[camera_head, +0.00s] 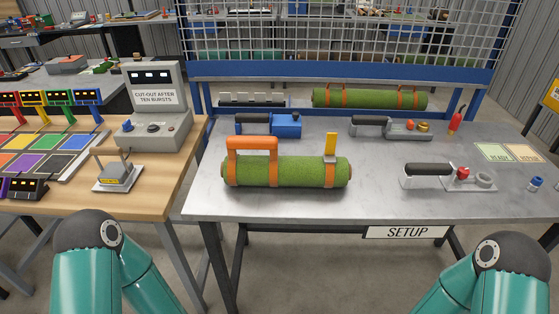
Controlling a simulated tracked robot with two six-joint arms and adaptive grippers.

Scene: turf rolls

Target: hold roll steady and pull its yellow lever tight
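A green turf roll (300,172) lies lengthwise on the grey metal table (400,207). An orange handle (252,143) stands up from its left part. Orange straps circle the roll under the handle and near its right end. The yellow lever (331,144) stands upright on the roll's right part, at the right strap. Nothing touches the roll from above. Only teal and dark elbow parts of my two arms show at the bottom left and bottom right. Both grippers are out of view.
A blue-bodied tool (286,125) lies behind the roll. Black-handled tools lie to the right, one farther back (372,123) and one nearer (430,173). Another turf roll (370,98) lies at the back by the mesh. A wooden table (150,195) with a control box (152,128) stands left.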

